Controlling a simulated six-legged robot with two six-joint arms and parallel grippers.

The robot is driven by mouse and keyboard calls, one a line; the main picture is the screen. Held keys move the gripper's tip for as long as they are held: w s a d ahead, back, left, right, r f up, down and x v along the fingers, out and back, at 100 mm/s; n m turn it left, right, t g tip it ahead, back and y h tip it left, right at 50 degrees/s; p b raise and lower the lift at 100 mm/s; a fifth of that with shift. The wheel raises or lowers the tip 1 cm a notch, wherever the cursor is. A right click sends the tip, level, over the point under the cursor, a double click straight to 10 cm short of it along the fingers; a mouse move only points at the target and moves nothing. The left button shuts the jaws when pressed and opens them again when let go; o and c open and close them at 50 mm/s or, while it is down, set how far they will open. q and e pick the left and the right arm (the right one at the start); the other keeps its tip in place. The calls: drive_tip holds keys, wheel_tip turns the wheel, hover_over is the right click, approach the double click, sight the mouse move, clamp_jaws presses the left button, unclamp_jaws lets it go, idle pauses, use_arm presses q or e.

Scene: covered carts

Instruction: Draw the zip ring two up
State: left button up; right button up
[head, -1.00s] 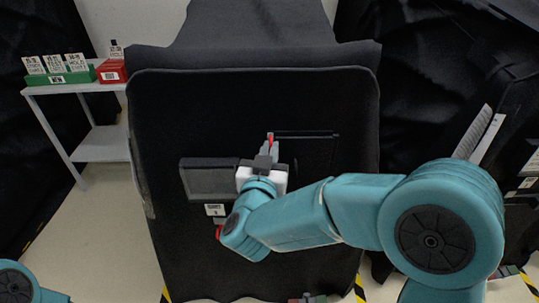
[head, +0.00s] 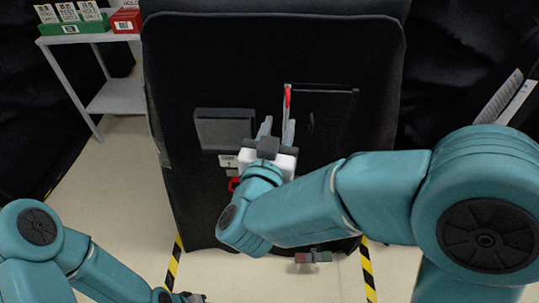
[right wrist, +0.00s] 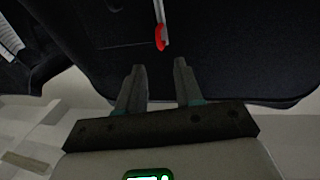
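The cart (head: 200,60) is draped in a black cover. A red zip ring (head: 287,97) hangs near the top left corner of a thin-outlined panel (head: 335,115), beside a pale upright strip. In the right wrist view the red ring (right wrist: 160,37) sits at the end of that strip, beyond and between my fingertips. My right gripper (head: 278,122) is open and empty, just below the ring and apart from it. Another red ring (head: 233,184) shows lower left, under a white tag (head: 228,161) whose mark is too small to read surely. My left gripper (head: 190,298) is barely visible at the bottom edge.
A dark grey rectangular pocket (head: 225,128) is left of my right gripper. A pale table (head: 85,38) with a green holder (head: 75,27) and a red box (head: 125,20) stands at the left. Yellow-black tape (head: 172,268) marks the floor.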

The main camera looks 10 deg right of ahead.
drive_tip(key=v, duration=0.8)
